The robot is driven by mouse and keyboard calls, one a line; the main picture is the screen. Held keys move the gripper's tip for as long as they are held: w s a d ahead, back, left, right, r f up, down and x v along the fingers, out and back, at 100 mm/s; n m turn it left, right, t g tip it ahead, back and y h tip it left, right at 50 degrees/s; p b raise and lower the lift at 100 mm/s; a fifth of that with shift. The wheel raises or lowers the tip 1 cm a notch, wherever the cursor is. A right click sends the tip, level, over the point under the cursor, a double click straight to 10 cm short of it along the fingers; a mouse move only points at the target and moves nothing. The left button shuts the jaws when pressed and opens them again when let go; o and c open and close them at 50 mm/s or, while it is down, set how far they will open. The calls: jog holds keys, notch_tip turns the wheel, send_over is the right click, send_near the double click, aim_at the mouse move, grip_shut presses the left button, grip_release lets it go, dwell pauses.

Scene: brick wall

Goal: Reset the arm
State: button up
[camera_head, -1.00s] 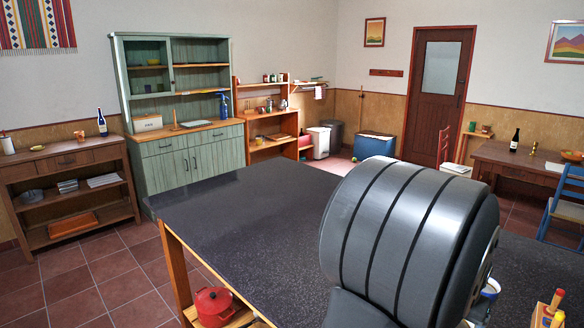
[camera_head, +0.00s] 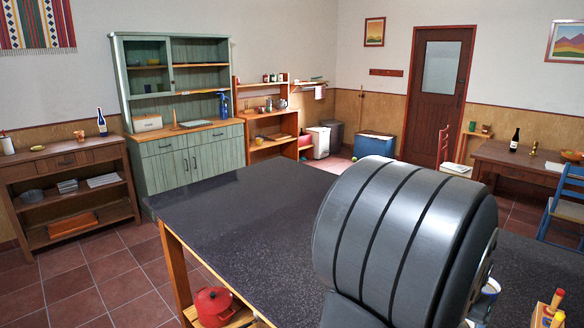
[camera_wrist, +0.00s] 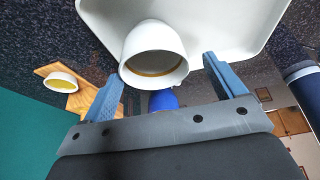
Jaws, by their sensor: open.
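My gripper (camera_wrist: 163,66) shows in the wrist view, its two blue fingers spread apart and open. A white cup (camera_wrist: 172,74) with a brownish inside lies in view between and beyond the fingertips; I cannot tell whether they touch it. Behind it is a white tray (camera_wrist: 225,25). A blue round thing (camera_wrist: 163,100) shows partly below the cup, between the fingers. In the head view, my thick grey arm covers the right middle of the picture, and the gripper is hidden there.
The dark speckled counter (camera_head: 240,215) is bare left of my arm. In the wrist view, a small white bowl with yellow inside (camera_wrist: 61,82) sits by a wooden board (camera_wrist: 82,98). A red pot (camera_head: 214,304) stands below the counter's front edge. A dark blue cylinder (camera_wrist: 303,82) is at right.

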jog(key=x, duration=0.3)
jog(key=shift+f, duration=0.1)
notch_tip(320, 180, up, 4)
jog(key=shift+d+r, duration=0.1)
jog(key=s+d+r, duration=0.3)
jog(key=s+r, duration=0.4)
jog(key=s, duration=0.4)
jog(key=w+d+f+m+g, duration=0.1)
jog(key=w+d+m, duration=0.15)
jog(key=w, duration=0.85)
jog(key=w+d+m+g, duration=0.1)
jog(key=w+d+m, duration=0.15)
jog(key=w, duration=0.75)
jog(key=w+a+f, duration=0.2)
jog(key=w+f, duration=0.3)
jog(key=w, duration=0.3)
jog(key=shift+a+n+h, duration=0.3)
jog(key=shift+h, duration=0.1)
jog(key=shift+o, duration=0.4)
